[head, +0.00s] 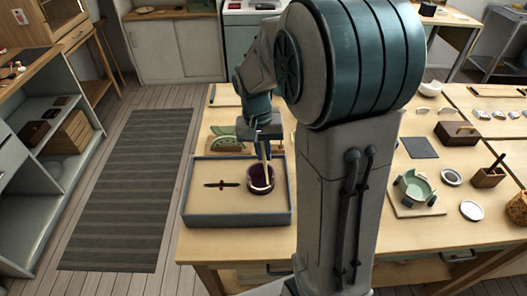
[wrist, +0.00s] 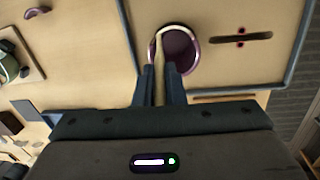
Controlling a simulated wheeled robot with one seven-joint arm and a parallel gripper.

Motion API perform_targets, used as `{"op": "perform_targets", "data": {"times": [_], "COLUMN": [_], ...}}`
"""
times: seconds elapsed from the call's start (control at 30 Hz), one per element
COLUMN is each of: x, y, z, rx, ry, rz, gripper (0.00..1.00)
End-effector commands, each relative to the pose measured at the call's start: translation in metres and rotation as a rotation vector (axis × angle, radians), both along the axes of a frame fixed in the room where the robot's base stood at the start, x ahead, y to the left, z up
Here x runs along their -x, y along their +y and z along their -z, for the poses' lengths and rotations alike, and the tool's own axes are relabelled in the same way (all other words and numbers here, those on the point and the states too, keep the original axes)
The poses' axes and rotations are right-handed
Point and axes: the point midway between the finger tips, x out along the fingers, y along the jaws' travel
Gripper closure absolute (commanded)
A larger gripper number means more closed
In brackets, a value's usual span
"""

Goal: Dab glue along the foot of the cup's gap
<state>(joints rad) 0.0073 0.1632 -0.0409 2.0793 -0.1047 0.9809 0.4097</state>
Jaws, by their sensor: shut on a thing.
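A dark purple cup (head: 259,187) stands in the grey-rimmed tray (head: 237,220), toward its right side. The cup also shows in the wrist view (wrist: 182,52), where I look into its open mouth. My gripper (head: 263,141) is above the cup, shut on a thin pale stick (head: 264,162). The cup's gap and foot are not clearly visible.
A dark bar with a red middle (head: 222,184) lies in the tray left of the cup. A green piece (head: 227,144) stands behind the tray. A green cup (head: 414,188) on a board, white discs and a wooden box (head: 456,133) are right of my arm.

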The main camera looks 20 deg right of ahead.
Motion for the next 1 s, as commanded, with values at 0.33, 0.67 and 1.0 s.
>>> {"op": "perform_targets", "data": {"times": [0.33,0.67,1.0], "x": [0.000,0.000,0.000], "y": [0.000,0.000,0.000], "z": [-0.028,-0.051,-0.069], "rx": [-0.001,0.000,-0.001], "ry": [-0.001,-0.001,-0.001], "rz": [0.000,0.000,0.000], "gripper": [1.00,1.00,1.00]}}
